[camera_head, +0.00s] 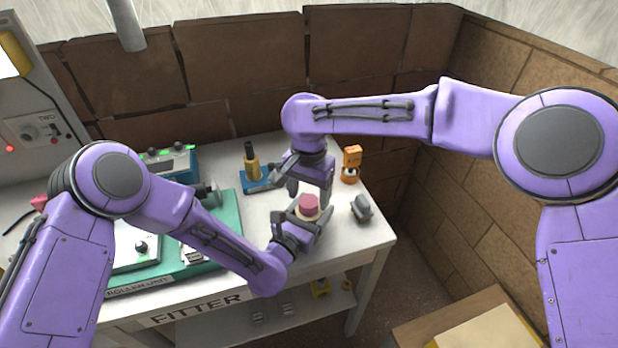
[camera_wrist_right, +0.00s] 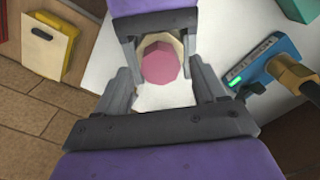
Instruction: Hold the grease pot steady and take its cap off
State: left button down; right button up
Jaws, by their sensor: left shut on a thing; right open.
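The grease pot (camera_head: 307,213) is a pale, cream-coloured pot on the white table, with a pink cap (camera_head: 309,202) on top. My left gripper (camera_head: 302,222) is shut around the pot from the front left. Its fingers hide much of the pot's side. My right gripper (camera_head: 308,190) is open and points down just above and behind the cap. In the right wrist view the pink cap (camera_wrist_right: 162,63) shows beyond the open fingers, near the middle, with the pot's pale rim around part of it.
A grey object (camera_head: 361,208) lies right of the pot near the table's edge. An orange item (camera_head: 351,163) stands at the back right. A blue base with a brass fitting (camera_head: 252,168) is behind the grippers.

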aim_at(309, 216)
jog(key=shift+f, duration=1.25)
jog(key=c, duration=1.1)
jog(key=n, duration=0.6)
jog(key=shift+n, duration=0.4)
